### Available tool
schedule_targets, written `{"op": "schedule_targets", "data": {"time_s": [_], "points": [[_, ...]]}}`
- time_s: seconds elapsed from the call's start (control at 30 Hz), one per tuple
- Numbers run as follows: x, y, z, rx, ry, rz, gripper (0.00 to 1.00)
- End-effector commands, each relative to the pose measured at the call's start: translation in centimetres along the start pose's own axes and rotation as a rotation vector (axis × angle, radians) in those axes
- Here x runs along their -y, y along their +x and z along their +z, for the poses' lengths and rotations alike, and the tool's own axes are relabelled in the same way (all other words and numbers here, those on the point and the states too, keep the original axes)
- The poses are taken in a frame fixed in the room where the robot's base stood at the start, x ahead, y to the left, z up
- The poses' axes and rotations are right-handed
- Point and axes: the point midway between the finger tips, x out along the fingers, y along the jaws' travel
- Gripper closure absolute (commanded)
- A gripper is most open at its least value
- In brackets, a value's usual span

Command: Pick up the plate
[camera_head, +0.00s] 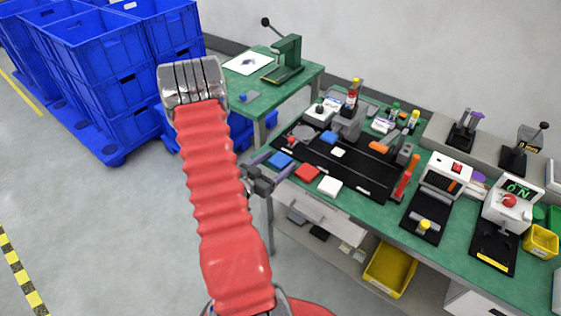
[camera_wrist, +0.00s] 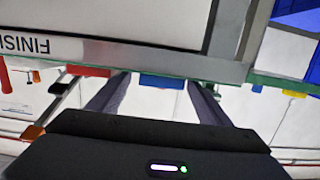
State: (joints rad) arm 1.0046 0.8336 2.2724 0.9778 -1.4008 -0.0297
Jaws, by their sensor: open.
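Flat square plates lie along the left part of the green bench's front edge: a blue plate (camera_head: 280,159), a red plate (camera_head: 307,172) and a white plate (camera_head: 330,185). Which one the task means is not clear. My gripper (camera_head: 268,166) is open and empty, just in front of the blue plate at the bench edge. In the wrist view, the blue plate (camera_wrist: 162,82) shows between and beyond my two fingers, apart from the palm. The red plate (camera_wrist: 88,71) shows to the left, outside the fingers. Contact between fingers and blue plate cannot be told.
The green bench (camera_head: 425,213) holds a black mat with small parts, a red-handled tool (camera_head: 405,178) and several devices. A yellow bin (camera_head: 390,270) stands below. Stacked blue crates (camera_head: 100,50) fill the left back. The floor at left front is free.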

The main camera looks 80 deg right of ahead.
Motion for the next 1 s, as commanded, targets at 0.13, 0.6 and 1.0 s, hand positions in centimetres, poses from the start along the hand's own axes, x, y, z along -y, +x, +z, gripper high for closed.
{"op": "schedule_targets", "data": {"time_s": [0.13,0.6,1.0], "points": [[0.0,-0.01,0.0,0.0,0.0,0.0,0.32],[-0.01,-0.01,0.01,0.0,0.0,0.0,0.65],[-0.01,-0.02,-0.06,0.0,0.0,0.0,0.74]]}}
